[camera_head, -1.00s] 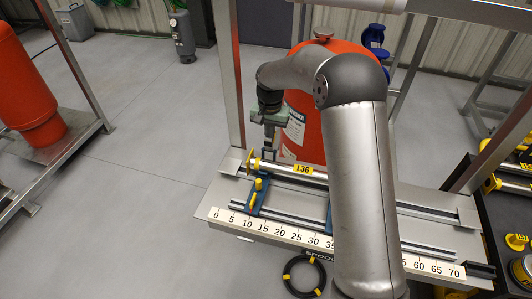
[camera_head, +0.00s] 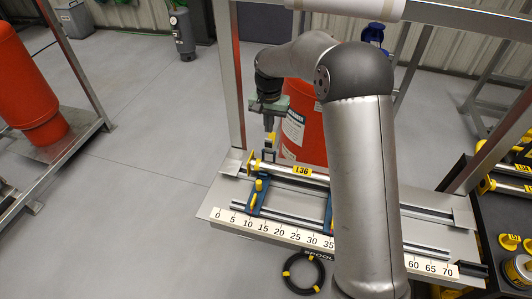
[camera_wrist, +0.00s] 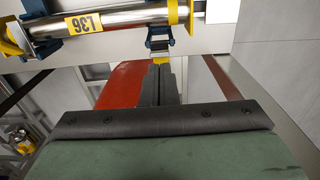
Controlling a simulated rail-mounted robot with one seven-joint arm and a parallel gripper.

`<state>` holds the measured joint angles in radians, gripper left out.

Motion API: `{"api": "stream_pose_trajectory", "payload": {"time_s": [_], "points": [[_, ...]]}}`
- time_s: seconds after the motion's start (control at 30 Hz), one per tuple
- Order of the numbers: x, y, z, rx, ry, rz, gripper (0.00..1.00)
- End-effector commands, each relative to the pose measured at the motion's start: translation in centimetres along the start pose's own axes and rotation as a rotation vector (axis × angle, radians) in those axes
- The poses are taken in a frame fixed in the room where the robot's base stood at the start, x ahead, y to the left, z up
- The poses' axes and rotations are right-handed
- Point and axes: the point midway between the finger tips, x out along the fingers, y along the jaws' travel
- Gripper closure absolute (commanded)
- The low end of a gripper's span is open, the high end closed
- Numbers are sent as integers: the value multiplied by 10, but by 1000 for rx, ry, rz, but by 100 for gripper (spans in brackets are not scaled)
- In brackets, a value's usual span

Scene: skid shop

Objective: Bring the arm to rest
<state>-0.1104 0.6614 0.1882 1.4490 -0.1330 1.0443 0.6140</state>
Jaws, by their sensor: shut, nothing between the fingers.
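My gripper (camera_head: 270,152) is shut and empty. In the head view it points down just above the left part of a silver pipe spool (camera_head: 322,174) with a yellow L36 label and yellow end. The spool lies on blue clamp supports on the bench. In the wrist view the shut dark fingers (camera_wrist: 158,88) show in the middle, with the spool (camera_wrist: 120,20) across the top, apart from them. My arm covers the right part of the spool in the head view.
A measuring scale (camera_head: 270,230) runs along the bench front. A black ring with yellow bands (camera_head: 304,273) is below it. A red cylinder (camera_head: 310,125) stands close behind my gripper. A frame post (camera_head: 230,80) rises at left. Yellow-marked parts fill a dark cart (camera_head: 505,215) at right.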

Motion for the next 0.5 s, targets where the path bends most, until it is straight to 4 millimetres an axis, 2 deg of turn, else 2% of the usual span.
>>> {"api": "stream_pose_trajectory", "payload": {"time_s": [0.13,0.5], "points": [[-10,0,1,0,0,0,100],[-10,0,1,0,1,0,100]]}}
